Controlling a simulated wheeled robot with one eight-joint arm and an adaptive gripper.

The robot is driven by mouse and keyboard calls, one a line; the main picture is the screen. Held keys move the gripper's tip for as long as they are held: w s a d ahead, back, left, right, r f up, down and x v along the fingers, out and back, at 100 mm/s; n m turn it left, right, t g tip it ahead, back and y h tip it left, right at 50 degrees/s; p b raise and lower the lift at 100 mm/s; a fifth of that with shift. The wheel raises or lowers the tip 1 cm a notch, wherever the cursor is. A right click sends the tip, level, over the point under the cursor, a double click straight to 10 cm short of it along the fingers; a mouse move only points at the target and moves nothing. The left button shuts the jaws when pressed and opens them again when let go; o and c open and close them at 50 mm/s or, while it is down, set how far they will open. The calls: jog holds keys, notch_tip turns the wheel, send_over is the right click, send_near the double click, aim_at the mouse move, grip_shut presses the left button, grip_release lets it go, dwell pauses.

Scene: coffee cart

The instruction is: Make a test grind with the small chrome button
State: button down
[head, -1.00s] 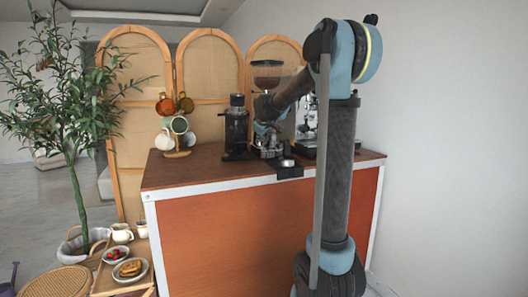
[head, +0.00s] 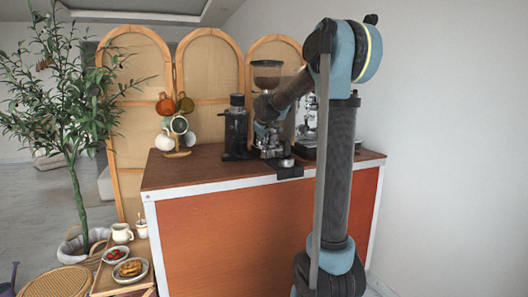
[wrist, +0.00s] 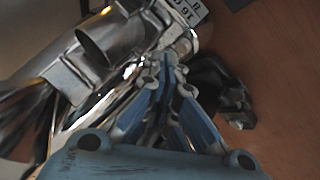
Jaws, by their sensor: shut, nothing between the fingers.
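The grinder (head: 267,72), with a dark bean hopper on top, stands on the cart's counter, largely behind my arm. In the wrist view its polished chrome body (wrist: 105,40) fills the upper left, with a small label or display with digits (wrist: 188,10) at the top. My gripper (wrist: 166,62) has its blue-sided fingers together and empty, with the tips close against the chrome front. I cannot tell whether they touch. The small chrome button cannot be made out; the fingertips may hide it. In the head view my gripper (head: 268,140) is small, in front of the grinder.
A black grinder (head: 236,128) stands to the left, and a mug tree (head: 178,153) further left. A black holder with a round metal piece (head: 287,165) sits at the counter's front edge. An espresso machine (head: 308,125) is partly behind my arm. The counter's left front (head: 200,174) is clear.

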jog(key=shift+f, duration=0.8)
dwell(0.9)
jog(key=shift+r, duration=0.9)
jog(key=shift+r, duration=2.5)
